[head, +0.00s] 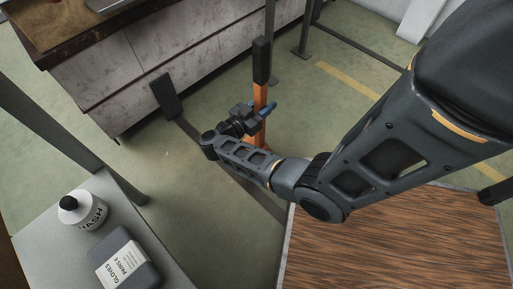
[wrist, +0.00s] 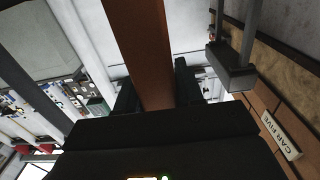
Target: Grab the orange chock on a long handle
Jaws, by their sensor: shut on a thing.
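The orange chock's long handle (head: 260,95) stands upright beyond my arm in the head view, with a black grip at its top. Its lower end is partly hidden behind my arm. My gripper (head: 264,110) is shut around the handle, below the black grip. In the wrist view the orange-brown handle (wrist: 150,50) runs between the two dark fingers of my gripper (wrist: 157,92).
A grey cabinet with a wooden top (head: 150,70) stands behind on the left. A grey table at lower left holds a white bottle (head: 88,211) and a gloves box (head: 122,262). A wood-topped surface (head: 400,240) is at lower right. Green floor lies between.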

